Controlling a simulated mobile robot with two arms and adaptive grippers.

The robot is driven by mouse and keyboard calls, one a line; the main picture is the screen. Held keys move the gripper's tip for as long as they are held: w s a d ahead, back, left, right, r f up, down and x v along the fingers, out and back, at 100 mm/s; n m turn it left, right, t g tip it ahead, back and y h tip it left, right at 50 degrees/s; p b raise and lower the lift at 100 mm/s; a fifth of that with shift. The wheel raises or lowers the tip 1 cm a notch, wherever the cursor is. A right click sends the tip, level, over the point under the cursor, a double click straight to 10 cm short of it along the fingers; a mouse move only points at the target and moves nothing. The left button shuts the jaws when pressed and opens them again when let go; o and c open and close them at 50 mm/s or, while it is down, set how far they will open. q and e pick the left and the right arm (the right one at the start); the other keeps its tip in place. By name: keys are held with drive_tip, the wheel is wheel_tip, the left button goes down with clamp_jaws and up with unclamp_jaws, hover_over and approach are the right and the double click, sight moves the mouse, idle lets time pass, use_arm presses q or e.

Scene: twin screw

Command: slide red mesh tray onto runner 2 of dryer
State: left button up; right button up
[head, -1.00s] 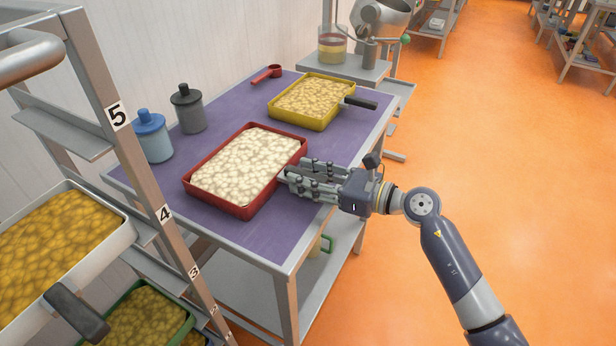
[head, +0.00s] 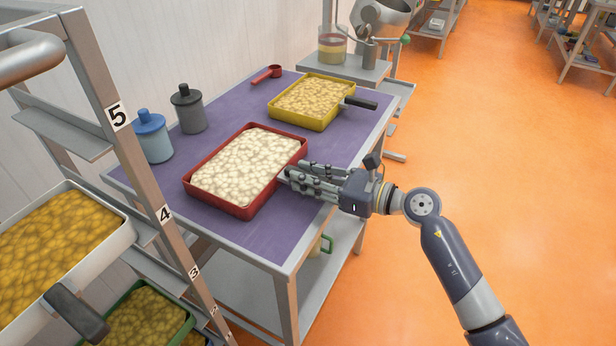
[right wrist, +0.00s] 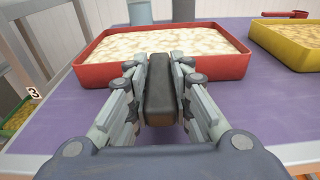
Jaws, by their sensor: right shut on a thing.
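The red mesh tray (head: 222,207), filled with pale pieces, rests on the purple top of the table. It also shows in the right wrist view (right wrist: 110,75). My right gripper (head: 290,178) is at its right side, its fingers on both sides of the tray's dark handle (right wrist: 160,90) and shut on it. The dryer (head: 150,185) is the grey rack at the left, with number labels 5, 4 and 3 on its post; a lower label is too small to read. Runner 2 cannot be made out clearly. My left gripper is not in view.
In the dryer are a white tray (head: 128,236) at label 4 and a green tray (head: 190,322) lower down. On the table (head: 285,235) stand a yellow tray (head: 318,122), a blue-lidded jar (head: 154,142), a grey jar (head: 188,112) and a red scoop (head: 268,74).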

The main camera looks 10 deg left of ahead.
clamp_jaws()
drive_tip(key=shift+r, duration=0.25)
drive_tip(key=shift+r, duration=0.1)
drive_tip(key=shift+r+p, duration=0.4)
drive_tip(key=shift+p, duration=0.05)
